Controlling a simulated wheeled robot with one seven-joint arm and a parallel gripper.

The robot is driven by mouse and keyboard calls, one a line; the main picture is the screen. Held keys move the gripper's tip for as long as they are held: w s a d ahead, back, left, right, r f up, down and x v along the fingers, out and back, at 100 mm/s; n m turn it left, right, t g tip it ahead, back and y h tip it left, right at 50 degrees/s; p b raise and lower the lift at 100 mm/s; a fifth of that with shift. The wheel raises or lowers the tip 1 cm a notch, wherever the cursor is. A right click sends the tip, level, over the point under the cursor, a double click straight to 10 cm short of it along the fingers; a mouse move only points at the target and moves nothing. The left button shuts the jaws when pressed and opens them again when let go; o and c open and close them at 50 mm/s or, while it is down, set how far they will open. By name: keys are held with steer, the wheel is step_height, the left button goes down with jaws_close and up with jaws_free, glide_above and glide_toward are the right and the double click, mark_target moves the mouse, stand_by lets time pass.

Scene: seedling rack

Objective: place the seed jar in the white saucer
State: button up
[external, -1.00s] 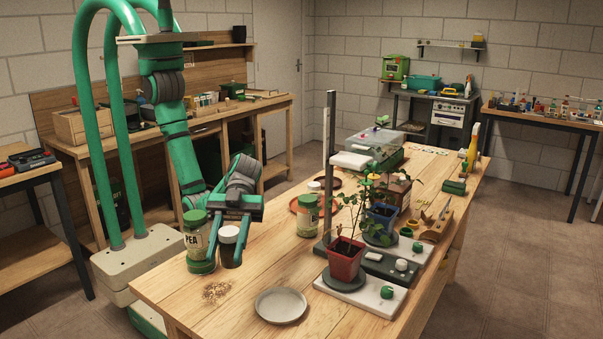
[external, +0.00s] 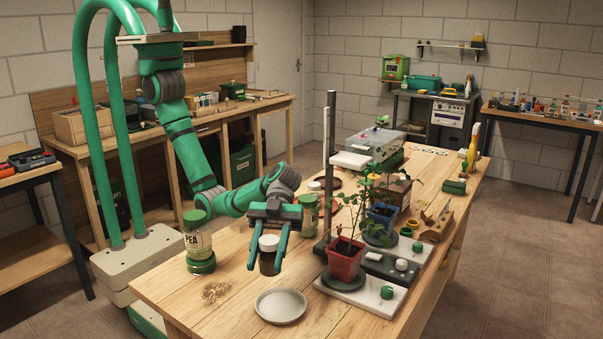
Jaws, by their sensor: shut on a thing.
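The small dark seed jar with a white lid (external: 268,262) is upright between the fingers of my gripper (external: 266,266), which is shut on it. The white saucer (external: 281,305) lies on the wooden table near its front edge and looks empty. The jar is behind the saucer and slightly left of it in the external view, apart from it. How high the jar is above the table is hard to tell. The fingers cover parts of the jar's sides.
A PEA jar with a green lid (external: 199,243) stands to the left, beside scattered seeds (external: 215,291). Another green-lidded jar (external: 308,213) is behind my gripper. A red plant pot (external: 345,262) and a tall dark post (external: 329,150) stand to the right.

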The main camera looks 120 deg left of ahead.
steer(key=w+f, duration=0.2)
steer(key=w+d+f, duration=0.1)
steer(key=f, duration=0.2)
steer(key=shift+w+d, duration=0.15)
steer(key=shift+w, duration=0.25)
steer(key=shift+f, duration=1.45)
steer(key=shift+f, duration=0.1)
steer(key=o, duration=1.1)
steer(key=shift+o, duration=0.2)
steer(key=v, duration=1.2)
